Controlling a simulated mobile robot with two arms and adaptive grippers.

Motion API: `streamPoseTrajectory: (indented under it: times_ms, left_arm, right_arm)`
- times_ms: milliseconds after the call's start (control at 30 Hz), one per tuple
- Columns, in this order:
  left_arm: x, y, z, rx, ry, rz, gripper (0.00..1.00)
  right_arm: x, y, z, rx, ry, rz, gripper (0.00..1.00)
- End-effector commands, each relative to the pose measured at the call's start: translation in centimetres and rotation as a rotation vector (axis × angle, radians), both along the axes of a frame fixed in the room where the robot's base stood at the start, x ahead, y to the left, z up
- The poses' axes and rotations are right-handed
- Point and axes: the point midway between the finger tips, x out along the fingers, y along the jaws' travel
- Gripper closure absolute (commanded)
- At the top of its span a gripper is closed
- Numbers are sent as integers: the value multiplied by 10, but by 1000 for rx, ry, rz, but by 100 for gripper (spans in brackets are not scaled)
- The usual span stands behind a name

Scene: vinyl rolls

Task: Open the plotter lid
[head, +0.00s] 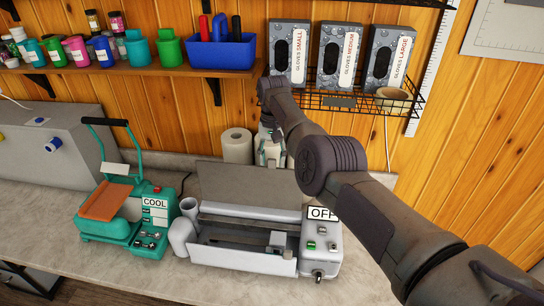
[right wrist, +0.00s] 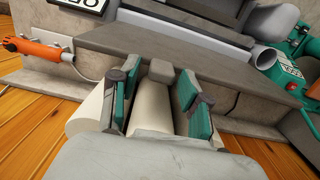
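The plotter (head: 240,262) stands on the counter with its inside and carriage showing. Its grey lid (head: 245,184) is raised and leans back behind the opening. It also shows as a broad grey panel in the right wrist view (right wrist: 225,65). My right gripper (head: 270,152) is at the lid's back, near its upper edge. In the right wrist view its teal-padded fingers (right wrist: 158,92) are spread apart. A small grey block (right wrist: 160,70) sits between them near the lid's edge; I cannot tell whether they touch it. My left gripper is not in view.
A teal heat press (head: 130,210) marked COOL stands left of the plotter. A paper roll (head: 237,146) is behind the lid, close to my right gripper. Above hang a wire basket (head: 340,103) and glove boxes. An OFF sign (head: 322,213) is on the plotter's right end.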

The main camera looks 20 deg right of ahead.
Motion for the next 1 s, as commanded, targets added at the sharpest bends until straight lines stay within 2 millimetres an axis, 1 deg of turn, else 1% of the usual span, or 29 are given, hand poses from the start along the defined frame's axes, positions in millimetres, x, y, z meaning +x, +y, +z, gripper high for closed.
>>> streamPoseTrajectory:
  times_ms: [200,333,467,600,700,833,1000]
  left_arm:
    - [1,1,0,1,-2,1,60]
    - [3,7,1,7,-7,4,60]
    - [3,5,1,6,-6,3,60]
    - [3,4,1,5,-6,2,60]
    - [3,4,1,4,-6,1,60]
    - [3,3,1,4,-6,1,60]
    - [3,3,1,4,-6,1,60]
  right_arm:
    - [1,0,2,-1,-3,0,48]
    - [1,0,6,0,-4,0,48]
    - [3,-1,23,-1,-8,0,48]
    - [5,-2,49,-1,-6,0,48]
    - [5,-3,62,-1,-4,1,48]
    - [6,-3,72,0,-2,0,48]
    - [6,-3,76,1,-3,-1,48]
